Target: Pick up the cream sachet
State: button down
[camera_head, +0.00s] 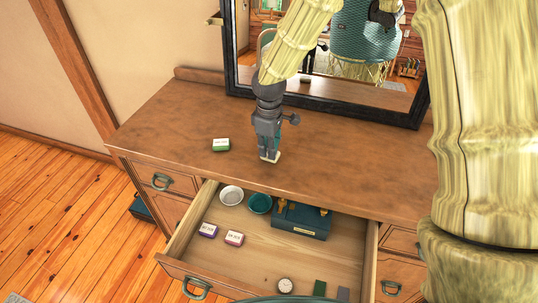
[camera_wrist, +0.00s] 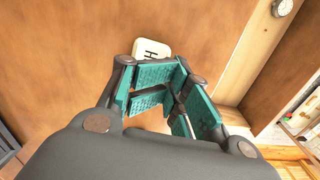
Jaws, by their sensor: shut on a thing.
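The cream sachet (camera_head: 274,157) is a small pale piece at the tips of my gripper (camera_head: 268,152), low over the dresser top near its front edge. In the wrist view, the sachet (camera_wrist: 152,47) shows as a cream rounded piece with a dark letter like an H. It lies at the ends of the teal-padded fingers (camera_wrist: 176,85), and part of it is hidden by them. My gripper is shut on it. I cannot tell whether the sachet still touches the wood.
A green-and-white box (camera_head: 221,145) lies left of my gripper on the dresser top (camera_head: 180,115). A framed mirror (camera_head: 330,90) stands behind. The open drawer (camera_head: 260,262) in front holds two bowls, a dark green box (camera_head: 301,222), two small boxes and a round dial.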

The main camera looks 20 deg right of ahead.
jog(key=s+a+r+b, duration=0.2)
jog(key=s+a+b, duration=0.2)
jog(key=s+a, duration=0.4)
jog(key=s, duration=0.6)
jog(key=shift+r, duration=0.2)
jog(key=shift+c, duration=2.2)
grip_release()
jog(key=shift+w+r, duration=0.1)
jog(key=shift+r, duration=0.05)
